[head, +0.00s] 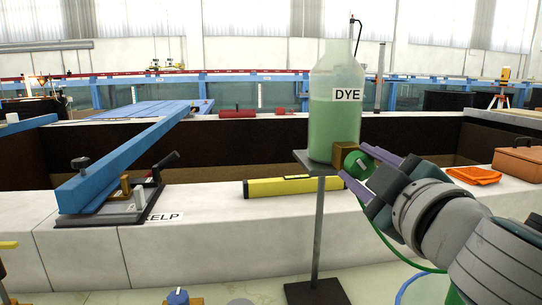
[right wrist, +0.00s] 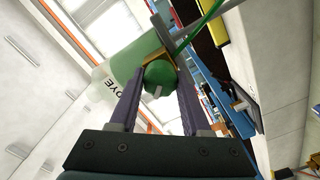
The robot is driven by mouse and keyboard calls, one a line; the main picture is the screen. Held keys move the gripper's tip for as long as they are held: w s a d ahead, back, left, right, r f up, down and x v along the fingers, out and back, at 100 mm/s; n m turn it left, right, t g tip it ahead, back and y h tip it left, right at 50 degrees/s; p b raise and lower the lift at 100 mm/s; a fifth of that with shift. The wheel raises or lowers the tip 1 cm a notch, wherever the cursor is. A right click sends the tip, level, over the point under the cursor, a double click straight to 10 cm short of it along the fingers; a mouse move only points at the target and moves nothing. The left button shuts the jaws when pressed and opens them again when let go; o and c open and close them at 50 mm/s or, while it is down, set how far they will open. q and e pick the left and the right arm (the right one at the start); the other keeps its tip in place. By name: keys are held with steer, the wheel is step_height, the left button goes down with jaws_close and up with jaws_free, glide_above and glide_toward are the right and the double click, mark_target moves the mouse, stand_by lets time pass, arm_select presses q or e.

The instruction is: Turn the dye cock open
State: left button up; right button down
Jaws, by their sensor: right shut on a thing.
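The dye bottle (head: 335,118), a clear bottle of green liquid labelled DYE, stands upright on a small plate on a stand (head: 318,230). A brass block (head: 343,152) sits low on its right side, with the round green knob of the dye cock (head: 353,160) beside it. My right gripper (head: 357,165) comes from the right and is shut on the green knob, one finger on each side. In the right wrist view the knob (right wrist: 160,75) sits between the fingers, with a pale mark on its face. My left gripper is not in view.
A green hose (head: 391,247) hangs below the cock. A yellow level (head: 292,186) lies on the white ledge behind the stand.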

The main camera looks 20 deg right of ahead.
steer(key=n+p, duration=0.1)
steer(key=n, duration=0.4)
steer(key=shift+n, duration=0.4)
steer(key=shift+f+n+p, duration=0.1)
steer(key=shift+n+p, duration=0.55)
steer(key=shift+n, duration=1.35)
steer(key=shift+c, duration=1.9)
jaws_free()
